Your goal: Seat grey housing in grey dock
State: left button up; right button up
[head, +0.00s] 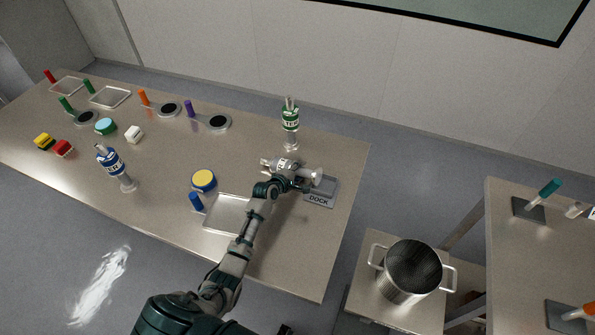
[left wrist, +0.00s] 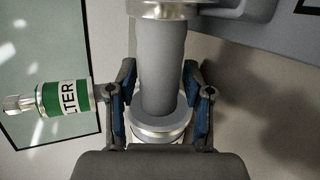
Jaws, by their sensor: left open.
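The grey housing (head: 315,174), a cylinder with silver ends, lies level at the grey dock (head: 320,199) near the table's right end. In the left wrist view the housing (left wrist: 161,65) runs up the middle of the picture. My left gripper (head: 287,181) is at the housing; its open fingers (left wrist: 160,97) stand on either side of the cylinder. I cannot tell whether the fingers touch it. The arm and gripper hide part of the housing, and I cannot tell whether it sits fully in the dock. My right gripper is not in view.
A green filter (head: 290,119) stands upright just behind the housing; it also shows in the left wrist view (left wrist: 64,97). A shallow tray (head: 222,214) lies left of my forearm. A blue filter (head: 110,161) stands farther left. A steel pot (head: 408,274) is on a low stand.

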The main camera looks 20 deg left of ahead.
pick_arm(q)
jog(key=shift+a+f, duration=0.15)
jog(key=shift+a, duration=0.5)
jog(key=c, duration=0.9)
jog(key=shift+d, duration=0.45)
grip_shut()
